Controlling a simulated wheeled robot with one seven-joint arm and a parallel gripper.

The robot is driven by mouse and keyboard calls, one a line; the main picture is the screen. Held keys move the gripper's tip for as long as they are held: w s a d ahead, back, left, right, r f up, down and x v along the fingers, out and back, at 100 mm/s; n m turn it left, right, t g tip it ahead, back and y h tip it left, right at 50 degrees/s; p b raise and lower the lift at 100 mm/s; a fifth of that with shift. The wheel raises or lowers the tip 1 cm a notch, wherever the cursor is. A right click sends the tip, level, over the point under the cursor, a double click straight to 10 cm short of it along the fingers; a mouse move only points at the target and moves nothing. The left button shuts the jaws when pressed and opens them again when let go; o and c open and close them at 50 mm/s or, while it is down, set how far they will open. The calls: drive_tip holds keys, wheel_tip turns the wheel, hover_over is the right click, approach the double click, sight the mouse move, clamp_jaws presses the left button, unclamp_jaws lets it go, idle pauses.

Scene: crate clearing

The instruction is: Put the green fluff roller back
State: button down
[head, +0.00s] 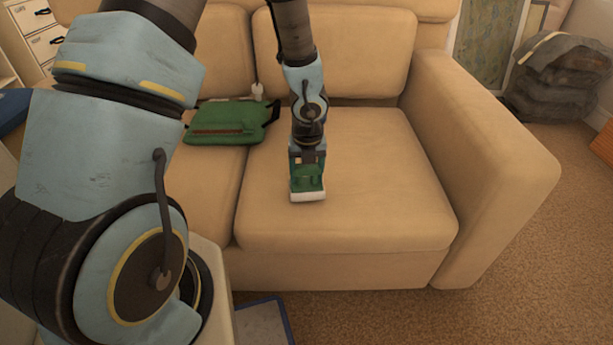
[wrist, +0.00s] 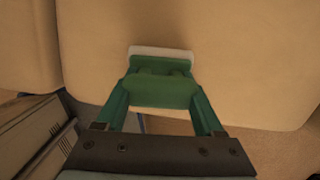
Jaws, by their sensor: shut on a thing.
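My gripper (head: 308,168) is shut on the green fluff roller (head: 307,183). The roller has a green body and a white strip along its far end from my wrist. In the wrist view, the roller (wrist: 160,92) sits between the two green fingers of my gripper (wrist: 162,98), with the white strip at the top. In the head view, it shows against the right seat cushion of the beige sofa (head: 340,225). I cannot tell whether it touches the cushion. The fingers hide part of its sides.
A green bag (head: 225,122) lies on the left seat cushion, with a small white item (head: 257,91) behind it. The sofa's right armrest (head: 485,165) rises beside the seat. A dark grey pile (head: 562,78) stands at the right. A blue-edged panel (head: 262,325) is on the carpet.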

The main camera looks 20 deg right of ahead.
sight(308, 187)
drive_tip(key=shift+f, duration=0.3)
unclamp_jaws()
idle(0.3)
drive_tip(key=r+p, duration=0.1)
drive_tip(key=r, duration=0.2)
drive_tip(key=s+r+p, duration=0.1)
drive_tip(key=r+p, duration=0.1)
drive_tip(key=r, duration=0.2)
drive_tip(key=s+r+p, duration=0.1)
drive_tip(key=r, duration=0.3)
